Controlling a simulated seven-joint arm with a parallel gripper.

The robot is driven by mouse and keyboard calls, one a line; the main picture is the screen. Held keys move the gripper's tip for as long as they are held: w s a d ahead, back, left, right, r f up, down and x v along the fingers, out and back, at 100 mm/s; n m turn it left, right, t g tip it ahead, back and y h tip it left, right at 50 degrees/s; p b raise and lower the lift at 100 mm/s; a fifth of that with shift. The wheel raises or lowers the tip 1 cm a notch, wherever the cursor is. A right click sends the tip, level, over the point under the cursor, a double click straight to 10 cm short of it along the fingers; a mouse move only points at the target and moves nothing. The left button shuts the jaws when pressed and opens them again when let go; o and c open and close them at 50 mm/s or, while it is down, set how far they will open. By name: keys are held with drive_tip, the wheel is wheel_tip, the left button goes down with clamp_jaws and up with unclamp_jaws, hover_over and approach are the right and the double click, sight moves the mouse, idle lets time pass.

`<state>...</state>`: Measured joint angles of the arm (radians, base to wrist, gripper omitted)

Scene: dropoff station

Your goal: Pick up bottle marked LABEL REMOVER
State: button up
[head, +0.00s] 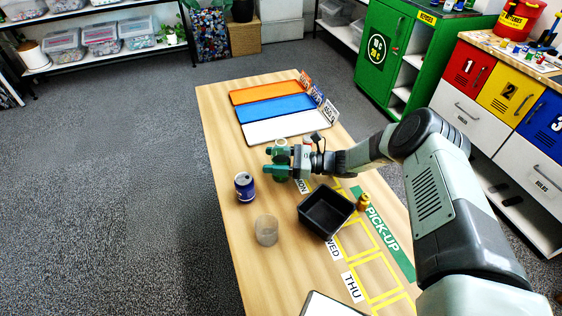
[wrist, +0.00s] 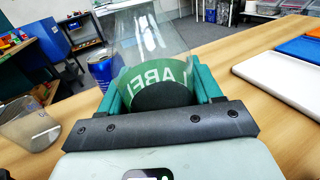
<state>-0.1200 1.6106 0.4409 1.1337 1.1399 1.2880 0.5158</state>
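The bottle is clear with a green label (wrist: 155,82) on which the letters "LABE" show, and it fills the middle of the wrist view. It stands between the two teal fingers of my gripper (wrist: 158,92), one on each side and very close to it. I cannot tell whether both fingers press on it. In the head view my gripper (head: 275,162) reaches left over the table around the bottle (head: 281,146), which is largely hidden by the fingers. Its base and the rest of its label are hidden.
On the wooden table (head: 225,120), a blue can (head: 244,186) and a clear cup (head: 266,230) stand nearby. A black bin (head: 327,211) and a small amber bottle (head: 364,203) are to the right. Orange (head: 265,93), blue (head: 277,108) and white (head: 285,127) trays lie behind.

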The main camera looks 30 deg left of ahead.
drive_tip(key=c, duration=0.5)
drive_tip(key=shift+r, duration=0.15)
